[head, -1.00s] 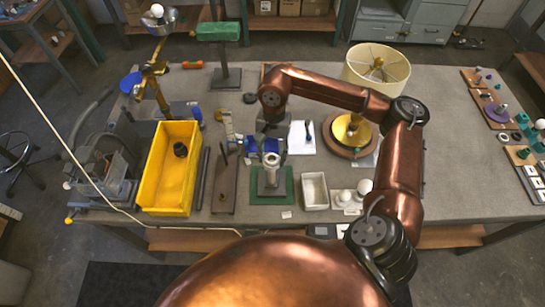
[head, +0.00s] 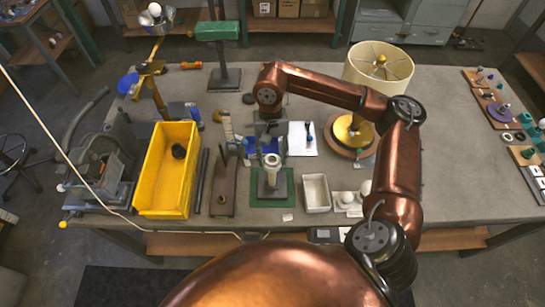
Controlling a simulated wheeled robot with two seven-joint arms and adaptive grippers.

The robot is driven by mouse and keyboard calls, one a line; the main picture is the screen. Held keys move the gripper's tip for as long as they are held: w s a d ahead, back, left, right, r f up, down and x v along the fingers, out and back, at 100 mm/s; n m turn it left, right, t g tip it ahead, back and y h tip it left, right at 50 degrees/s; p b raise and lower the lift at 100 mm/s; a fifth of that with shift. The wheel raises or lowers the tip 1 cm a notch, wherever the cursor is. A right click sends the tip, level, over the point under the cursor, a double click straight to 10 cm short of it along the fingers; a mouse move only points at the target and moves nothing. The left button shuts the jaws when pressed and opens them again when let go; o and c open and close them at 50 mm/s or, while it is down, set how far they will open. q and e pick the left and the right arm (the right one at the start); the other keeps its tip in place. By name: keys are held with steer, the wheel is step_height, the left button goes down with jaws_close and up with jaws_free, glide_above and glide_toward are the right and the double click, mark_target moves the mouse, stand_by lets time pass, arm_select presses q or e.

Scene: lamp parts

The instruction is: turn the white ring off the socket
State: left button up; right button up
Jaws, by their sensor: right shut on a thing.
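The white ring (head: 271,160) sits at the top of a pale upright socket (head: 271,178). The socket stands on a grey block on a green base (head: 289,190) at the table's front middle. My right gripper (head: 270,150) reaches down from above, just behind the socket top, and is shut on the white ring. The fingertips are small and dark, so their exact grip is hard to make out. My left gripper is not in view.
A yellow bin (head: 150,185) stands to the left, with a dark board (head: 223,190) between. A white tray (head: 317,205) and white bulbs are close on the right. A lamp with a cream shade (head: 362,65) stands behind. The table's right middle is clear.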

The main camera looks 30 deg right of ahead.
steer(key=shift+a+f+n+h+b, duration=0.15)
steer(key=shift+n+h+b, duration=0.25)
steer(key=shift+n+b, duration=1.65)
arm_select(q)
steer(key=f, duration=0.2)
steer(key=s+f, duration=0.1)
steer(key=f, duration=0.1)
arm_select(e)
steer(key=shift+n, duration=0.65)
steer(key=shift+n+b, duration=0.35)
steer(key=shift+n, duration=0.35)
steer(key=shift+n+h+b, duration=0.4)
steer(key=shift+n+b, duration=0.9)
steer(key=shift+n, duration=0.4)
steer(key=shift+a+n+b, duration=0.1)
steer(key=shift+n+b, duration=0.2)
steer(key=shift+n, duration=0.3)
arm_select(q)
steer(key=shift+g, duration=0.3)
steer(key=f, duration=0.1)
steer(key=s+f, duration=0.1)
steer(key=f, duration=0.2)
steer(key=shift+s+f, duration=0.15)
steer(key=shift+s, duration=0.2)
arm_select(e)
steer(key=shift+r+n, duration=0.2)
steer(key=shift+n, duration=0.2)
